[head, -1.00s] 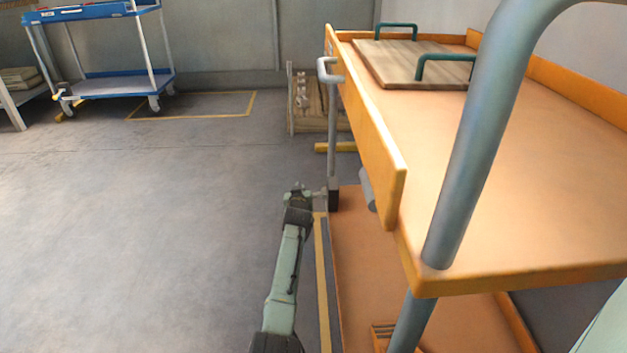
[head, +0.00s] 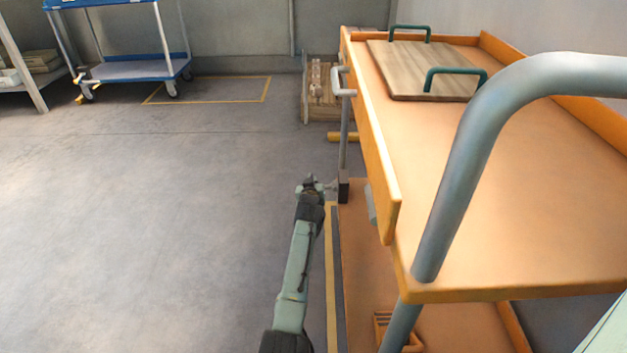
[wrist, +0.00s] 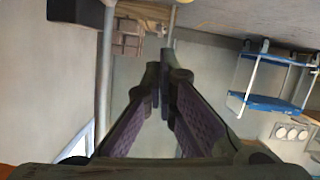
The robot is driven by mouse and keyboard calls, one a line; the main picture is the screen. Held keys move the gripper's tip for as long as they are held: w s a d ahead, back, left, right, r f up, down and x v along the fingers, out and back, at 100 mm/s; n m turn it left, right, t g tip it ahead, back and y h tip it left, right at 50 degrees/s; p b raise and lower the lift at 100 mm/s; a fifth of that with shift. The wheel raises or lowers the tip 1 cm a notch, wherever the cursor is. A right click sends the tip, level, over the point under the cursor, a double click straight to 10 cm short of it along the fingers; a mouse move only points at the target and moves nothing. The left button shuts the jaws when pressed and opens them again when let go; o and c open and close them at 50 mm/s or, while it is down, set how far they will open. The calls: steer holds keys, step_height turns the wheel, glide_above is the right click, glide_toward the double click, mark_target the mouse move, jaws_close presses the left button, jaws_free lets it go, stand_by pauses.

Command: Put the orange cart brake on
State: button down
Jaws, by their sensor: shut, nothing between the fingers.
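The orange cart (head: 520,190) fills the right of the head view, with an upper deck, a lower shelf (head: 365,290) and a thick grey push handle (head: 470,170). A thin grey upright (head: 345,140) with a black block (head: 344,190) at its foot stands at its far left corner. A ribbed orange piece (head: 383,326) lies low by the near post. I cannot tell which part is the brake. My gripper (head: 312,183) is low, just left of the black block; I cannot tell if they touch. In the wrist view my gripper (wrist: 164,85) is shut and empty.
A wooden board (head: 420,70) with green handles lies on the upper deck. A wooden crate (head: 318,90) stands beyond the cart. A blue cart (head: 135,68) stands at the back left and shows in the wrist view (wrist: 275,103). The floor (head: 150,230) on the left is clear.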

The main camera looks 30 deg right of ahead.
steer(key=p+v, duration=0.6)
steer(key=v, duration=0.1)
steer(key=shift+r+p, duration=0.2)
steer(key=shift+p, duration=0.2)
steer(key=shift+s, duration=0.1)
